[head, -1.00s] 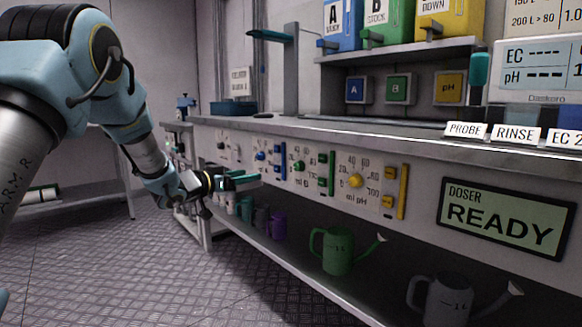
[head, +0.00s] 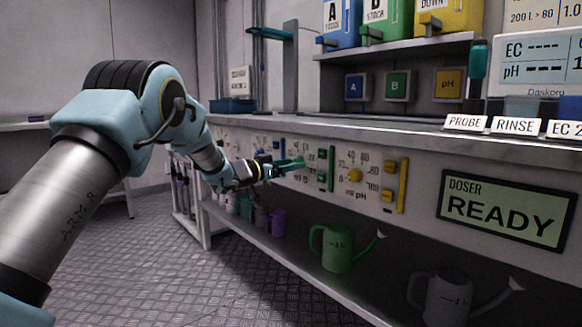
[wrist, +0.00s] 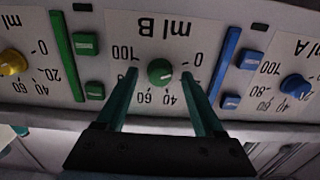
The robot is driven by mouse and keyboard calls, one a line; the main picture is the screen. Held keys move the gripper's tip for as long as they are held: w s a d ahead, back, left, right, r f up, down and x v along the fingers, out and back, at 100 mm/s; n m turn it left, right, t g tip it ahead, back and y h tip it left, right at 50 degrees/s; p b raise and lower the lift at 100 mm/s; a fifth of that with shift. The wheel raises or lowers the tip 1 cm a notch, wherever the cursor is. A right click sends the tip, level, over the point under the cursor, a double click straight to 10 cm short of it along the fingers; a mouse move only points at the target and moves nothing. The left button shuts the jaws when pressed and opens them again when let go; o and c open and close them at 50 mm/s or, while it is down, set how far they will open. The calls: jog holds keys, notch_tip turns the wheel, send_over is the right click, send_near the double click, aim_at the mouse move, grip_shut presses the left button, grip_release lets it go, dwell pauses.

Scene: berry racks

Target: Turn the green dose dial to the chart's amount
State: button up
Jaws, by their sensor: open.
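In the wrist view the round green dose dial (wrist: 160,72) sits on a white panel marked "ml B", seen upside down. Its scale shows 0 at right, 100 at left and 40 and 60 below. I cannot tell clearly which number its pale mark points to. My gripper (wrist: 159,76) is open, with one teal finger on either side of the dial; contact is not clear. In the head view my gripper (head: 298,163) is at the panel and largely hides the dial.
The yellow dial (head: 354,175) and blue dial (wrist: 296,86) are on neighbouring panels. The doser display (head: 507,211) reads READY. Watering cans (head: 338,248) stand below.

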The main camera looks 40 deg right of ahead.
grip_shut()
dwell(0.6)
